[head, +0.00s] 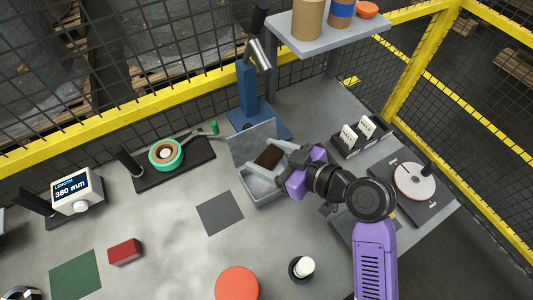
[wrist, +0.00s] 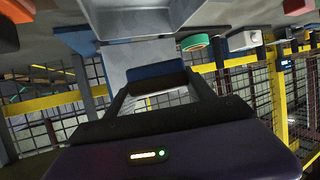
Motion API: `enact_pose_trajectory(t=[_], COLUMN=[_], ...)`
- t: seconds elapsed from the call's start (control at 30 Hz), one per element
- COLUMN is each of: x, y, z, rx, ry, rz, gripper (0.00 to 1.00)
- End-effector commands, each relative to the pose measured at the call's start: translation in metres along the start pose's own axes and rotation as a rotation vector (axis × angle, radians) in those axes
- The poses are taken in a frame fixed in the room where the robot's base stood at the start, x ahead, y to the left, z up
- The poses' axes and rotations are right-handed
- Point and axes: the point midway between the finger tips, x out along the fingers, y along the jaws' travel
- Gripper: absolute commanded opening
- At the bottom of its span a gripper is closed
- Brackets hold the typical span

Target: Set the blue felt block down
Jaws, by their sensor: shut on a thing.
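My gripper (head: 268,157) is shut on a small block (head: 269,157) and holds it over the open grey box (head: 262,190). In the head view the block's upper face looks dark brown. In the wrist view a dark blue piece (wrist: 155,72) shows between the fingers of my gripper (wrist: 158,88), and it appears to be the held blue felt block. The block's underside is hidden, and I cannot tell its exact height above the box.
A blue post (head: 247,88) stands behind the box. A dark square mat (head: 220,212) lies left of it, with bare table around. A red block (head: 125,251), a green mat (head: 76,275), an orange-red disc (head: 237,283) and a white-topped cup (head: 302,267) are nearer the front.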

Motion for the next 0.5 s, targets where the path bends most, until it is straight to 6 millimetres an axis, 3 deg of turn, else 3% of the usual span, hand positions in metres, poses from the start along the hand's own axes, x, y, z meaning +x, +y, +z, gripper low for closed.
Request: enact_pose_trajectory(t=[0.5], x=[0.020], y=[0.000], z=[0.048], rx=[0.001], ry=[-0.001], rz=[-0.001], gripper=[0.25])
